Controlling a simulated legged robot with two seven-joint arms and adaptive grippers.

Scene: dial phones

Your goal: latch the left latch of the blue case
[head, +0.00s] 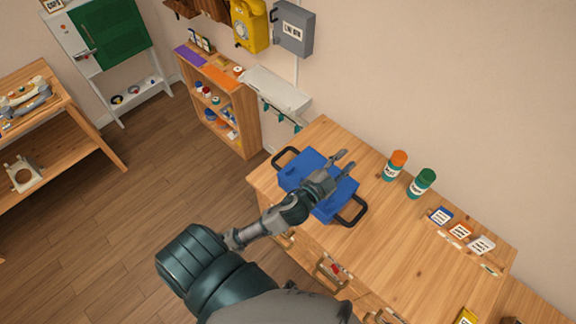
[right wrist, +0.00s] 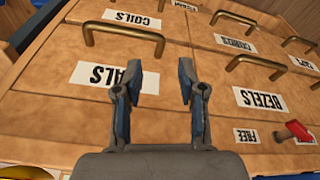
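The blue case (head: 296,172) sits on the wooden bench top near its left end, with a black handle at each end. My left gripper (head: 345,161) is over the case, its fingers apart and reaching past the case's far edge. I see nothing between the fingers. The gripper and forearm cover part of the case, and I cannot make out the left latch or whether it is closed. My right gripper (right wrist: 158,85) is open and empty in the right wrist view, in front of the bench's drawer fronts.
An orange-capped jar (head: 395,166) and a green-capped jar (head: 422,184) stand right of the case. Small labelled boxes (head: 460,231) lie further right. The drawers have brass handles (right wrist: 123,33), and a red object (right wrist: 297,130) sticks out near one label. A low shelf (head: 236,122) stands beyond the bench.

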